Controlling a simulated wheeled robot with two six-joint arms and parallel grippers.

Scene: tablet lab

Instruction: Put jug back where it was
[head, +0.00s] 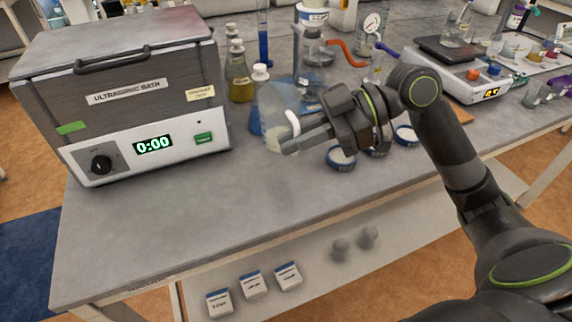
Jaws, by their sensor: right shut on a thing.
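The jug (275,108) is a clear, see-through vessel with a pale handle, in the middle of the head view. My right gripper (290,135) reaches in from the right and is shut on the jug at its handle side. The jug looks slightly tilted. I cannot tell whether its base touches the bench. A blue thing shows behind and beside the jug, partly hidden by it. My left gripper is not in view.
An ultrasonic bath (125,95) reading 0:00 stands at the left. Bottles (240,80) and a blue cylinder (264,40) stand behind the jug. Blue-rimmed dishes (341,158) lie under my right arm. A balance (460,75) is at the right. The front bench (200,215) is clear.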

